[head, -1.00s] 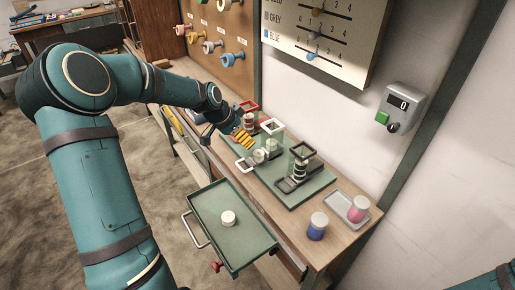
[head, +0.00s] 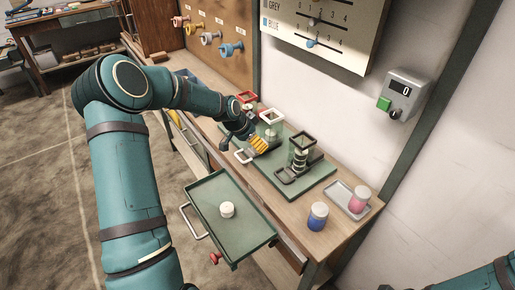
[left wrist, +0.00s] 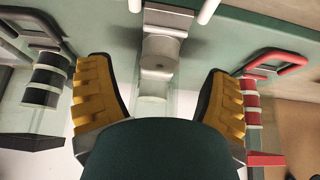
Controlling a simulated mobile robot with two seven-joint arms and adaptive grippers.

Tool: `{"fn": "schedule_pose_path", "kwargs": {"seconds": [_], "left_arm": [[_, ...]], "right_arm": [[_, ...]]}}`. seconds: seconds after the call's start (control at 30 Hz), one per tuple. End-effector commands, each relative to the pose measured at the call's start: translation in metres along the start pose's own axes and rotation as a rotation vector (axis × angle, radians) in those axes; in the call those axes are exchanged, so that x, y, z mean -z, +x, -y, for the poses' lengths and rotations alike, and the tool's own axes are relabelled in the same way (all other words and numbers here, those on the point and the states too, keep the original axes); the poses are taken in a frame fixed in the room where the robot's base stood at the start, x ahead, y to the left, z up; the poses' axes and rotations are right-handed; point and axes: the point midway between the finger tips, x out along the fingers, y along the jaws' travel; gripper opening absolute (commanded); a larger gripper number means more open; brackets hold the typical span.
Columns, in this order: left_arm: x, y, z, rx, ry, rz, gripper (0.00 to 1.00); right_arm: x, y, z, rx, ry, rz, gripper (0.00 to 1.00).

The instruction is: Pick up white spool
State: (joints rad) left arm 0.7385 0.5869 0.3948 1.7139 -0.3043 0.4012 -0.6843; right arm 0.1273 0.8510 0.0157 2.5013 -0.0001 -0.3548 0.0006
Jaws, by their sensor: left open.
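My left gripper (head: 258,145) is open at the middle, white-framed station (head: 270,117) on the bench. In the left wrist view, its yellow fingers (left wrist: 160,98) stand apart on either side of a white spool (left wrist: 162,52) at that station. The spool lies between the fingers, with no clear contact. In the head view the gripper hides this spool. Another small white spool-like piece (head: 227,210) stands upright in the open green drawer, away from the gripper. My right gripper is out of view.
A black-framed station (head: 302,142) and a red-framed station (head: 247,97) flank the middle one closely. The green drawer (head: 205,232) juts out in front. A blue-and-white jar (head: 317,217) and a tray (head: 341,200) with a pink jar (head: 359,199) stand to the right.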

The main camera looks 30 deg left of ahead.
Motion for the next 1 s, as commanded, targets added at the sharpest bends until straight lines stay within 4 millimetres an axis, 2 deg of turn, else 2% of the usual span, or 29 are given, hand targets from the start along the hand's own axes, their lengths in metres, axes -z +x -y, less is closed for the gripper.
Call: {"fn": "schedule_pose_path", "kwargs": {"seconds": [0.1, 0.2, 0.43, 0.47, 0.6, 1.0], "left_arm": [[-0.001, 0.021, -0.002, -0.002, 0.001, 0.001, 0.79], [0.000, 0.030, -0.001, -0.001, 0.000, 0.000, 0.79], [0.000, 0.030, -0.001, 0.001, 0.000, 0.000, 0.79], [0.000, 0.030, -0.001, 0.001, 0.000, 0.000, 0.73], [0.000, 0.030, -0.001, 0.000, 0.000, 0.000, 0.24], [0.001, 0.028, -0.001, 0.000, 0.000, 0.000, 0.23]], "right_arm": [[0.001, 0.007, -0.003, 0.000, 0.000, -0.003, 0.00], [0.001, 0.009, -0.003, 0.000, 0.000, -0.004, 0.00], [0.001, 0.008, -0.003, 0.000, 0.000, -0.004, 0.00], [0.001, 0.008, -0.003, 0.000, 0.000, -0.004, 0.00], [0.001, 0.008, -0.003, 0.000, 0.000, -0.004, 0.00], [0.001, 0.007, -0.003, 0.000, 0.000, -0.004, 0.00]]}}
